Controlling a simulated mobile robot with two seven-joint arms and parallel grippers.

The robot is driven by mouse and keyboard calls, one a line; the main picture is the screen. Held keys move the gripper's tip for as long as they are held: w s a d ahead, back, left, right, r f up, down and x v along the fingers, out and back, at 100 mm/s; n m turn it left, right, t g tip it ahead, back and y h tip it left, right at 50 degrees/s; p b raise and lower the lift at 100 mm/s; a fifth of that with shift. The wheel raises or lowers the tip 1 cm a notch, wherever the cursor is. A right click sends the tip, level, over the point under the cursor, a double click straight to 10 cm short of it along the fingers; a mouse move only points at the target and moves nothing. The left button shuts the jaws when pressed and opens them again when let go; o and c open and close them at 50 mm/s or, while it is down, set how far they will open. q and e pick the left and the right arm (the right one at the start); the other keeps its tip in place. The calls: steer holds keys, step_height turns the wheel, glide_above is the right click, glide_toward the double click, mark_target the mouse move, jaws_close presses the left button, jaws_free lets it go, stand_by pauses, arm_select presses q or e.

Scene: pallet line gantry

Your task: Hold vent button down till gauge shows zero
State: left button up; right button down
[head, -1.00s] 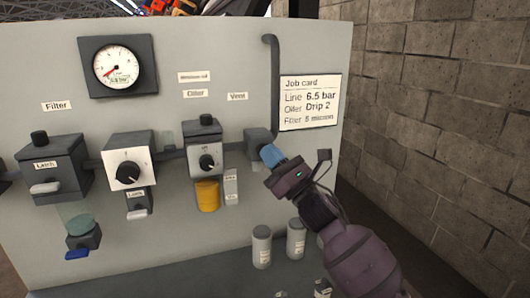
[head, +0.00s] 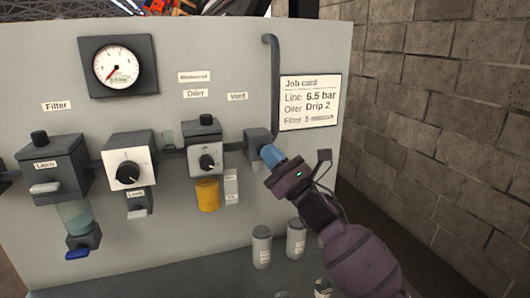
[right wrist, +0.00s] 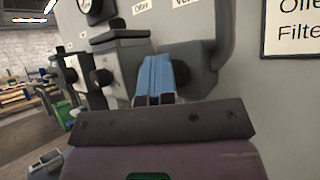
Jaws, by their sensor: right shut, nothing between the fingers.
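The round white gauge (head: 116,63) sits in a dark square frame at the panel's upper left. Its red needle points to the lower left, near the low end of the dial; the figures are too small to read. The vent block (head: 257,143) is a grey box below the "Vent" label (head: 237,97). My right gripper (head: 268,153) is shut and empty, its blue fingertips against or very close to the block's front. It also shows in the right wrist view (right wrist: 155,78). My left gripper is out of view.
The oiler (head: 205,150) with its yellow bowl stands left of the vent block. The regulator (head: 128,160) and filter (head: 52,168) are further left. A job card (head: 310,102) is at right. Canisters (head: 262,246) stand on the ledge below.

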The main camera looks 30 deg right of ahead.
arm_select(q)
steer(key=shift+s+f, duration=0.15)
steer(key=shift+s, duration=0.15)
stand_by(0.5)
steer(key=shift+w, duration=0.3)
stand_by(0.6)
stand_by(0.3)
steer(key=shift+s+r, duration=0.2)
arm_select(e)
steer(key=shift+s+a, duration=0.2)
steer(key=shift+s, duration=0.7)
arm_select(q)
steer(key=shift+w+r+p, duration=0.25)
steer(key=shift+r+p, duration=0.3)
arm_select(e)
steer(key=s, duration=0.2)
steer(key=s+a, duration=0.1)
steer(key=s, duration=0.2)
steer(key=shift+a, duration=0.1)
